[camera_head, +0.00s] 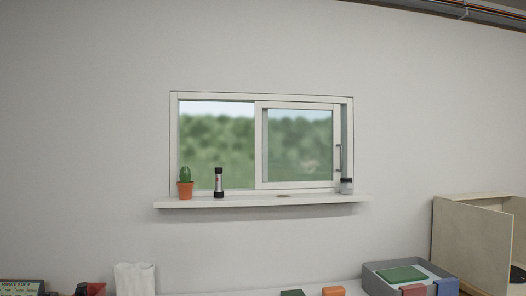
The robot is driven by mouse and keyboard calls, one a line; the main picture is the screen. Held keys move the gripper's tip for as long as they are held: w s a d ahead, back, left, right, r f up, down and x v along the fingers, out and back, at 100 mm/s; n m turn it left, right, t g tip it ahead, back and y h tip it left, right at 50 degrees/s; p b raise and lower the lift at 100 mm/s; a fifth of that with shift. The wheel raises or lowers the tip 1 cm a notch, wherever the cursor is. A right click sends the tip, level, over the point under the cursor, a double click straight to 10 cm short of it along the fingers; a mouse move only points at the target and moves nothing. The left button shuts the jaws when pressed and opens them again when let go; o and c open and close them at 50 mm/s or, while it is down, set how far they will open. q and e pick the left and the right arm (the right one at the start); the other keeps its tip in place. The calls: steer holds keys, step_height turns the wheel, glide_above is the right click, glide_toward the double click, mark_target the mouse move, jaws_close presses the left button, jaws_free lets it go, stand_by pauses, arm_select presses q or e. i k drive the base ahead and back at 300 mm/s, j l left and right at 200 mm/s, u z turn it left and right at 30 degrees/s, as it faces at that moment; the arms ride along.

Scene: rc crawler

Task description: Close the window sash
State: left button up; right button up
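The white window frame (214,97) is set in the wall ahead. Its sliding sash (300,105) fills most of the right half, with a small dark bar handle (338,158) on its right stile. A narrow gap shows between the sash's right edge and the right jamb (350,135). Neither of my grippers is in view.
Below are a grey bin (376,284), a wooden box (470,240) and a white towel-like item (134,279).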

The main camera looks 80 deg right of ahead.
mark_target(337, 147)
steer(key=z, duration=3)
steer(key=l+u, duration=0.25)
steer(key=l, duration=0.4)
steer(key=k+l+u, duration=0.1)
steer(key=l+u, duration=0.15)
steer(key=l, duration=0.35)
